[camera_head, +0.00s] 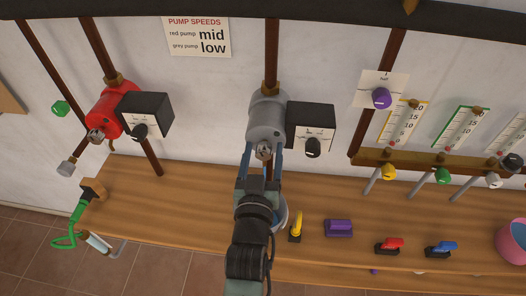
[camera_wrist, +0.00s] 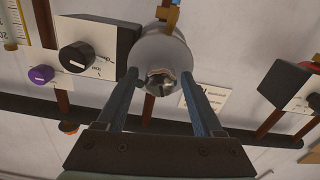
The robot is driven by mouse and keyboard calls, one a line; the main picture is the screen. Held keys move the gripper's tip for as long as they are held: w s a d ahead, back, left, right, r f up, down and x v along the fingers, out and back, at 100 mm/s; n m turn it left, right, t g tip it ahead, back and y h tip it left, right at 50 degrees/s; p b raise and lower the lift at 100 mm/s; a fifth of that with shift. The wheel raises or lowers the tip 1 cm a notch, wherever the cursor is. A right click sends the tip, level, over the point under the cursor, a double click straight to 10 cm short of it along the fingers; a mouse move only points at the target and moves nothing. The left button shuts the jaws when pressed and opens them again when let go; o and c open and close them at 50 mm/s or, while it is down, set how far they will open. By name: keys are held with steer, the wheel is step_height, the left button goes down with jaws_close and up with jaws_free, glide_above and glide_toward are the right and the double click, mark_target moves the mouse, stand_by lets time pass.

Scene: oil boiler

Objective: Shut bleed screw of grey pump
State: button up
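The grey pump (camera_head: 267,118) is on the wall on a brown vertical pipe. Its bleed screw (camera_head: 263,151) is a metal fitting on the pump's lower front end. In the wrist view the screw (camera_wrist: 160,82) shows a slotted metal head on the round end of the pump (camera_wrist: 160,52). My gripper (camera_head: 264,155) is just in front of the pump. Its two blue fingers are apart, one on each side of the screw. In the wrist view a gap shows between the screw and each finger, so my gripper (camera_wrist: 159,78) looks open. I cannot tell whether the fingertips touch the pump body.
A black control box (camera_head: 311,125) with a knob sits right of the grey pump. The red pump (camera_head: 111,112) and its box (camera_head: 146,112) are further left.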

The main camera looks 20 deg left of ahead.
jaws_close()
steer(key=shift+f+m+b, duration=0.2)
steer(key=shift+m+b, duration=0.6)
steer(key=m, duration=0.2)
steer(key=shift+r+m+b, duration=0.15)
steer(key=shift+m+b, duration=0.25)
steer(key=shift+o, duration=0.8)
jaws_free()
steer(key=b+v, duration=0.4)
steer(key=v, duration=0.9)
